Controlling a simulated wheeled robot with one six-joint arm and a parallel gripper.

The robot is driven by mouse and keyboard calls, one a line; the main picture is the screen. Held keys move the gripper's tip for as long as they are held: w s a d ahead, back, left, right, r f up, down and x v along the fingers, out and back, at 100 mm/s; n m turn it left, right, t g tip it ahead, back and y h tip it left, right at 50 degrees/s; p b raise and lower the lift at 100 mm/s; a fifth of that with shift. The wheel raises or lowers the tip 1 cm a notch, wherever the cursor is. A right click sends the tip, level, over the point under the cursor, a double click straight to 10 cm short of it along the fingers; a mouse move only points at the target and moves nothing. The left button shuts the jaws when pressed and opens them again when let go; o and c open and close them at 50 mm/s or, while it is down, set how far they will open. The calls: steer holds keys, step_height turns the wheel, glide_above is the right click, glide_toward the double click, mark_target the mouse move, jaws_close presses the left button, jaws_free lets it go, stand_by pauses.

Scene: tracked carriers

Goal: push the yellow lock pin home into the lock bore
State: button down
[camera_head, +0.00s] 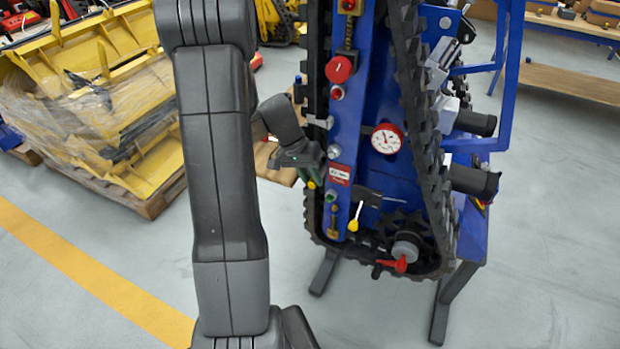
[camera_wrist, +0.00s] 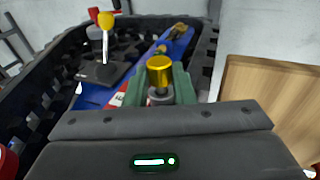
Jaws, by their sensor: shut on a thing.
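The yellow lock pin (camera_wrist: 160,72) stands between the green fingers of my gripper (camera_wrist: 160,88) in the wrist view. Its round yellow head shows above a grey collar (camera_wrist: 158,97). My gripper is shut on the pin. In the head view my gripper (camera_head: 309,174) is at the left edge of the blue carrier plate (camera_head: 364,120), and a small yellow end of the pin (camera_head: 311,184) shows under it. The lock bore cannot be made out. I cannot tell how far the pin sits in it.
A lever with a yellow knob (camera_head: 353,225) hangs low on the carrier. A red knob (camera_head: 339,69), a gauge (camera_head: 387,138) and a red handle (camera_head: 400,264) are nearby. The black track (camera_head: 312,215) runs around the plate. Yellow parts on a pallet (camera_head: 150,203) stand at left.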

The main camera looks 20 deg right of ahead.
steer(key=shift+w+d, duration=0.15)
steer(key=c, duration=1.1)
jaws_free()
steer(key=shift+r, duration=0.1)
steer(key=shift+c, duration=0.2)
steer(key=v, duration=1.3)
steer(key=shift+a+r, duration=0.2)
steer(key=shift+r, duration=0.1)
